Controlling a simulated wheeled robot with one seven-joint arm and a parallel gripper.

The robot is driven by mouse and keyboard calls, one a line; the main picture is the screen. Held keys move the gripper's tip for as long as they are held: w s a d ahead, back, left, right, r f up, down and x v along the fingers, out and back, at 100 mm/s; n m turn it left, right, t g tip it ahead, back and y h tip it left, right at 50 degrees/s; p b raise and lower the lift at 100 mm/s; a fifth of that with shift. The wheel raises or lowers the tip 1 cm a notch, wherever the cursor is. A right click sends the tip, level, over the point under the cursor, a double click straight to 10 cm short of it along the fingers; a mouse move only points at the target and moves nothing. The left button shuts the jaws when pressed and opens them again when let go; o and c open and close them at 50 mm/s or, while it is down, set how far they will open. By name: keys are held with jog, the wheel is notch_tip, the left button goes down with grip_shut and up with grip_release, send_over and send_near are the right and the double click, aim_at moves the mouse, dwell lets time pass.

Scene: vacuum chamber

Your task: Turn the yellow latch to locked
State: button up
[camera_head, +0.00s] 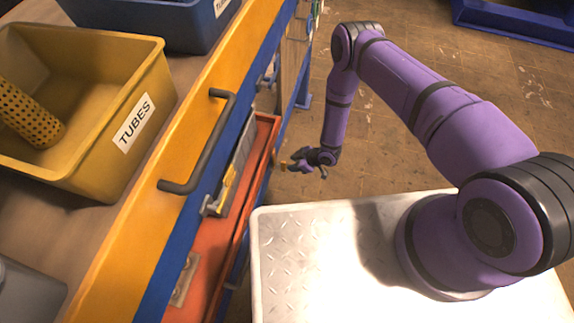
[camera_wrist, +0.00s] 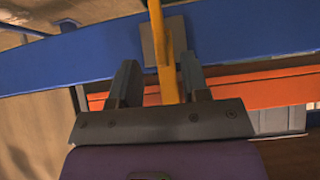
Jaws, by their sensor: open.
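The yellow latch (camera_wrist: 165,60) shows in the wrist view as a long narrow bar in front of a grey plate (camera_wrist: 148,44) on a blue beam. My gripper (camera_wrist: 160,76) is open, with one finger on each side of the bar. A gap shows between the bar and each finger, so I cannot see any contact. The bar's near end is hidden behind the gripper body. In the head view my gripper (camera_head: 304,161) is small and dark, beside the bench's orange-red side. The latch is too small there to make out surely.
A yellow bin marked TUBES (camera_head: 140,60) stands on the bench top, holding a perforated tube (camera_head: 28,112). A blue bin (camera_head: 165,22) is behind it. A dark handle (camera_head: 213,140) juts from the bench edge. Open brown floor (camera_head: 400,160) lies to the right of the bench.

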jog(key=shift+v, duration=2.2)
